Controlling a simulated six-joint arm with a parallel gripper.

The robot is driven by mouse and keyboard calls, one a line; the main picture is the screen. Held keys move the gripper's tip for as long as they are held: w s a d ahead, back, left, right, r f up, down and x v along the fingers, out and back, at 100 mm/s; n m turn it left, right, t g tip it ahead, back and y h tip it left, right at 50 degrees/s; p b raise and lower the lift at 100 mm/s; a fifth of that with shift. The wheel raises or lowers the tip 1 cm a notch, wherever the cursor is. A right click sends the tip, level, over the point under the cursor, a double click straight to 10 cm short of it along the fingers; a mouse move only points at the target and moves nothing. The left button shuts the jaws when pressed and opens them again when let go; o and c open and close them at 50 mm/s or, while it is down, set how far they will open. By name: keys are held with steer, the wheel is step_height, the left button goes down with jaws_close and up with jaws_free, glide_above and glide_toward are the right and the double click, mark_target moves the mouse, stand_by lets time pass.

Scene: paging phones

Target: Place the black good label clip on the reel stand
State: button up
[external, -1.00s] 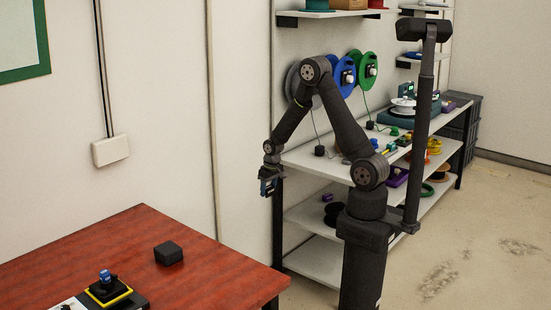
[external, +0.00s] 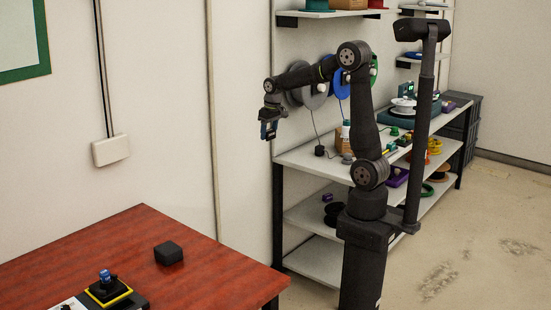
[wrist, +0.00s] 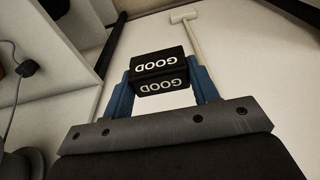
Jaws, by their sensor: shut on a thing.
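My gripper (wrist: 160,92) is shut on the black good label clip (wrist: 160,72), a small black block with white "GOOD" lettering on two faces. The clip sits between the two blue fingers in the wrist view. In the external view my gripper (external: 268,131) hangs in the air left of the shelf unit, above and behind the red table's right end. The clip is too small and dark to make out there. I cannot tell for certain which thing is the reel stand; reels on the wall (external: 310,90) show partly behind my arm.
The white shelf unit (external: 300,158) holds several small items and reels. A red table (external: 215,262) at lower left carries a black block (external: 168,253) and a yellow-edged device (external: 107,293). A wall box (external: 110,151) with a cable is at left. Open floor lies right.

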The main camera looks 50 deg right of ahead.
steer(key=s+d, duration=0.2)
steer(key=d, duration=3.6)
steer(key=s+d, duration=2.7)
step_height(320, 180, down, 11)
steer(key=w+f, duration=0.2)
steer(key=w, duration=0.2)
steer(key=w+f, duration=0.5)
steer(key=w, duration=0.2)
steer(key=shift+w+d+f, duration=0.15)
steer(key=shift+w+d, duration=0.15)
steer(key=shift+d, duration=0.1)
steer(key=shift+w+f, duration=0.1)
steer(key=shift+f, duration=1.95)
